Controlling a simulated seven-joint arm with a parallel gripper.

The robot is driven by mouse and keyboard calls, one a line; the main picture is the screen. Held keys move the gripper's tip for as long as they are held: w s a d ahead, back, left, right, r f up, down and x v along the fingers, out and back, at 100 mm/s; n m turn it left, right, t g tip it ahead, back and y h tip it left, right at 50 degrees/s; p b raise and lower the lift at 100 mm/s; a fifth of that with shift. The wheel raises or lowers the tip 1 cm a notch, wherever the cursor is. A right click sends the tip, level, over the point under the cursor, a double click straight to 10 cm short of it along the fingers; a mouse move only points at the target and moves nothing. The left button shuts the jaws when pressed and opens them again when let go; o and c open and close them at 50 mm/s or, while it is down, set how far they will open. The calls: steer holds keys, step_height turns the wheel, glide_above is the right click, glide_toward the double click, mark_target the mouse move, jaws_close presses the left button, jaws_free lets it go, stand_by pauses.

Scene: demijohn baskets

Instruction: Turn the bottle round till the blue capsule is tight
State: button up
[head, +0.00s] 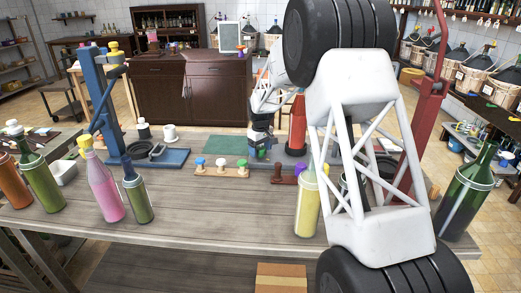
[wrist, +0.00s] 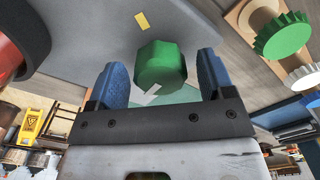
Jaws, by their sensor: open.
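My gripper (head: 262,147) is over the workbench, beyond the near row of bottles. In the wrist view its two blue fingers (wrist: 162,80) stand apart. A dark green faceted piece (wrist: 160,64) lies between or just beyond them, with no clear contact; a bit of green (head: 262,154) also shows below my gripper in the head view. A dark olive bottle (head: 139,199) with a blue-grey top (head: 129,170) stands upright on the bench, away from my gripper. A bluish-purple cap (head: 200,161) sits on a wooden rack.
The wooden rack (head: 221,171) also carries white and green caps, left of my gripper. Pink (head: 105,190) and yellow (head: 307,206) bottles stand nearer. The bench front middle (head: 220,215) is clear. My arm hides the right part.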

steer(key=shift+f, duration=0.1)
steer(key=shift+c, duration=0.2)
steer(key=c, duration=0.9)
steer(key=shift+m, duration=0.4)
steer(key=m, duration=1.1)
steer(key=o, duration=0.9)
